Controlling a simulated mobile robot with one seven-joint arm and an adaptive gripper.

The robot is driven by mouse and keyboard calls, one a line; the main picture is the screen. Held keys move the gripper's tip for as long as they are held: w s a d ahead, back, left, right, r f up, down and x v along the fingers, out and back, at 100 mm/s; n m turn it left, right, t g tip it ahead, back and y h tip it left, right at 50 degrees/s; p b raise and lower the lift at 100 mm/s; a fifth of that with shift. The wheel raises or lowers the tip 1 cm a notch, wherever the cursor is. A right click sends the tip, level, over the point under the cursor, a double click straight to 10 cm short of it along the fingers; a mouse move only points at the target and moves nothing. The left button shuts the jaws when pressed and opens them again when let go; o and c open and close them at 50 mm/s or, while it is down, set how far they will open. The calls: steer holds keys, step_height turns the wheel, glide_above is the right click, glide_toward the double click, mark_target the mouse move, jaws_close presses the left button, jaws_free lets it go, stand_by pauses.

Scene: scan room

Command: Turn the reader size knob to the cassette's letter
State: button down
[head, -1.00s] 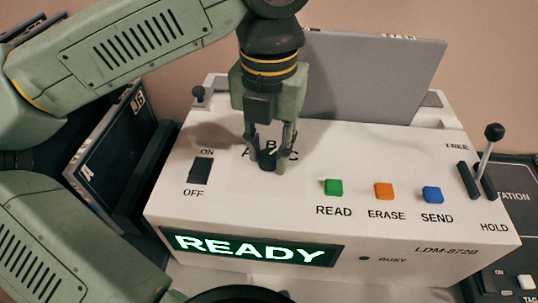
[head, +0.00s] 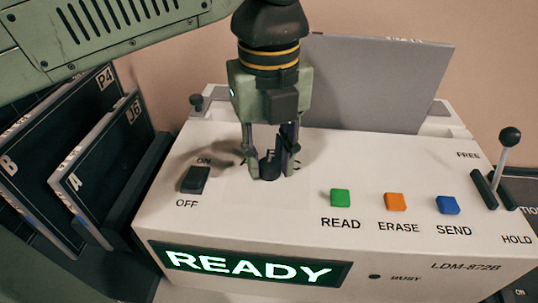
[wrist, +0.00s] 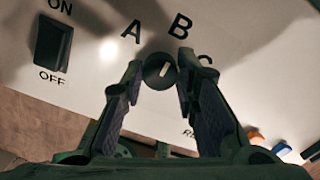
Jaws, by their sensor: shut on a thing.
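The size knob (wrist: 158,72) is a round black dial on the reader's top. Its white pointer line aims toward the letter B (wrist: 180,25) in the wrist view, between A (wrist: 131,32) and the partly hidden C (wrist: 204,61). My gripper (head: 269,172) points down with its fingers on both sides of the knob, shut on it. In the head view the fingers cover most of the letters. A grey cassette (head: 375,85) stands upright at the back of the white reader (head: 400,165). I cannot read a size letter on it.
The lit display (head: 250,266) says READY. A power switch (head: 195,180) is left of the knob; green (head: 340,197), orange (head: 395,202) and blue (head: 447,205) buttons are to the right. A lever (head: 505,150) stands far right. Racked panels (head: 95,185) stand at left.

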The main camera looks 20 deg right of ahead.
mark_target(269, 163)
stand_by(0.4)
steer(key=c, duration=1.2)
jaws_free()
steer(key=shift+c, duration=0.2)
step_height(269, 163, up, 8)
steer(key=shift+f, duration=0.2)
